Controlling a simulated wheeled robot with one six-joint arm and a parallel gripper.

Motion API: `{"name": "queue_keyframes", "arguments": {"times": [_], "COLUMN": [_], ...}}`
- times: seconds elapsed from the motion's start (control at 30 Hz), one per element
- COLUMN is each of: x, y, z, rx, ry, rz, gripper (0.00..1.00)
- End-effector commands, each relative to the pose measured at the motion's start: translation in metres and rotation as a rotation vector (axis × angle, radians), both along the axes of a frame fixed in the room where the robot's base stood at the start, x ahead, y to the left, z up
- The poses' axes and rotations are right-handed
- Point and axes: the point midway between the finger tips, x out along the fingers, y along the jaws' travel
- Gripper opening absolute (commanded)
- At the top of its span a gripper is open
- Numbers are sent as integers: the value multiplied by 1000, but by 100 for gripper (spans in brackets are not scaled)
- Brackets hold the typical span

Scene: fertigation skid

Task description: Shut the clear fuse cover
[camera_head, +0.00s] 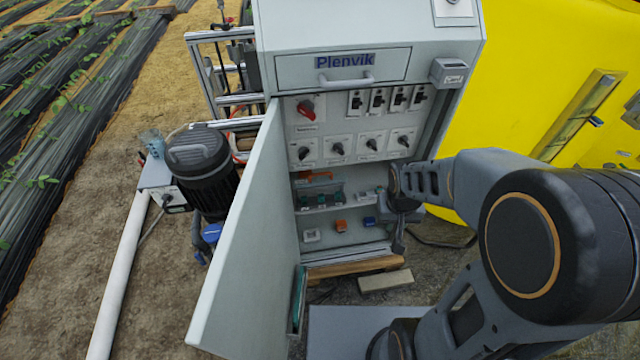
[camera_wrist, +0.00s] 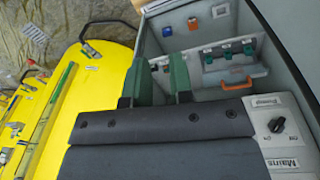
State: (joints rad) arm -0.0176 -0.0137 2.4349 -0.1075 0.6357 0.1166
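The clear fuse cover (camera_wrist: 237,76) is a pale see-through panel with an orange handle (camera_wrist: 236,86) along one edge, inside the grey cabinet. In the head view the orange handle (camera_head: 314,175) sits above the row of green fuses (camera_head: 335,196); the cover itself is hard to make out there. The green fuses also show in the wrist view (camera_wrist: 228,50). I cannot tell how far the cover is tilted. My gripper (camera_head: 398,215) is at the right side of the cabinet opening, apart from the cover. Its two green fingers (camera_wrist: 156,82) are spread with nothing between them.
The cabinet door (camera_head: 245,240) stands open on the left. Switches and a red knob (camera_head: 306,109) fill the panel above the fuses. An orange button (camera_head: 341,226) and a blue one (camera_head: 369,222) lie below. A yellow tank (camera_head: 545,60) stands on the right.

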Motion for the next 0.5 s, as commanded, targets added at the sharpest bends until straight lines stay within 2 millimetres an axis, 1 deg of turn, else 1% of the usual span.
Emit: {"name": "queue_keyframes", "arguments": {"times": [0.03, 0.07, 0.1, 0.17, 0.2, 0.3, 0.4, 0.5], "x": [12, 21, 31, 49, 60, 86, 109, 128], "y": [-1, 0, 0, 2, 5, 16, 31, 49], "z": [-39, -55, -75, -106, -126, -168, -199, -218], "rx": [-4, -3, 2, 22, 44, 130, 260, 431], "ry": [-15, -39, -71, -132, -176, -291, -401, -494], "rz": [-23, -42, -68, -112, -144, -228, -317, -410], "gripper": [21, 21, 21, 21, 21, 21, 21, 21]}}
